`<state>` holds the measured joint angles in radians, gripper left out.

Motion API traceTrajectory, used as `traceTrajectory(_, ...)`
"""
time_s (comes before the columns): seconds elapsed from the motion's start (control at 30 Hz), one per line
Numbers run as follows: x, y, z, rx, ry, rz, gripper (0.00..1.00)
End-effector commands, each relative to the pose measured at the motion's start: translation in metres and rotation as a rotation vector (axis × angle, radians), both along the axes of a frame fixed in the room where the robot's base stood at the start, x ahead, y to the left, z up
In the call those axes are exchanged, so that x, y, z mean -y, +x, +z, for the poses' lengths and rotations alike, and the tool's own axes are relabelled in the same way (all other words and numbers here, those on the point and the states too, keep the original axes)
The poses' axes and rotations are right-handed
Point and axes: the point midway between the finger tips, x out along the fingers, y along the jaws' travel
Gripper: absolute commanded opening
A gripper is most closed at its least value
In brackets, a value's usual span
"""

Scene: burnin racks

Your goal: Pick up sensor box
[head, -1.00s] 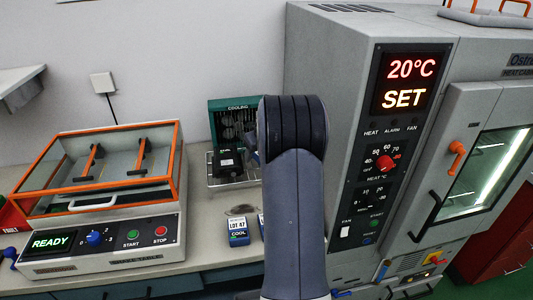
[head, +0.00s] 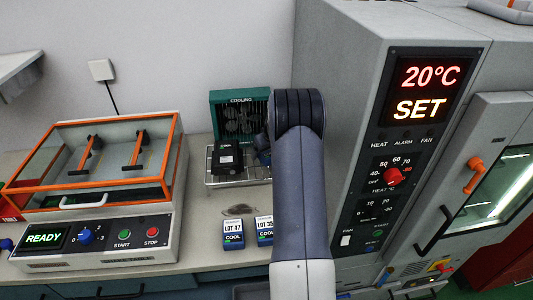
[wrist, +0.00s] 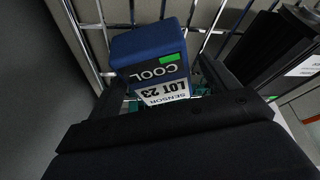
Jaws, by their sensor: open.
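In the wrist view a blue sensor box (wrist: 148,50) with a "COOL" band and a white "SENSOR LOT 23" label sits on a wire rack (wrist: 205,30). My gripper (wrist: 150,88) is open, its two dark fingers on either side of the box's labelled end. I cannot tell whether they touch it. Two more blue sensor boxes, marked LOT 47 (head: 233,234) and LOT 35 (head: 265,231), stand on the bench.
A black box (head: 227,157) stands on the rack in front of the green cooling fan (head: 240,118). An orange-framed shaker (head: 95,190) reading READY is at left. The grey heat cabinet (head: 345,100) reading 20°C SET rises close at right.

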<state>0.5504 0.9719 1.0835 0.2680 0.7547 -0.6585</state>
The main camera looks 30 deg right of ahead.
Motion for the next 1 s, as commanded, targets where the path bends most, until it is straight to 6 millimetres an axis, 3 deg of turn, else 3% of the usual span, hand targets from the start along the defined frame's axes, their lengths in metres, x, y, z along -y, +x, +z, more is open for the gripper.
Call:
traceTrajectory(0.7, 0.0002, -0.0002, -0.0035, 0.000, 0.000, 0.000, 0.82)
traceTrajectory(1.0, 0.0001, -0.0002, -0.0028, 0.000, 0.000, 0.000, 0.58)
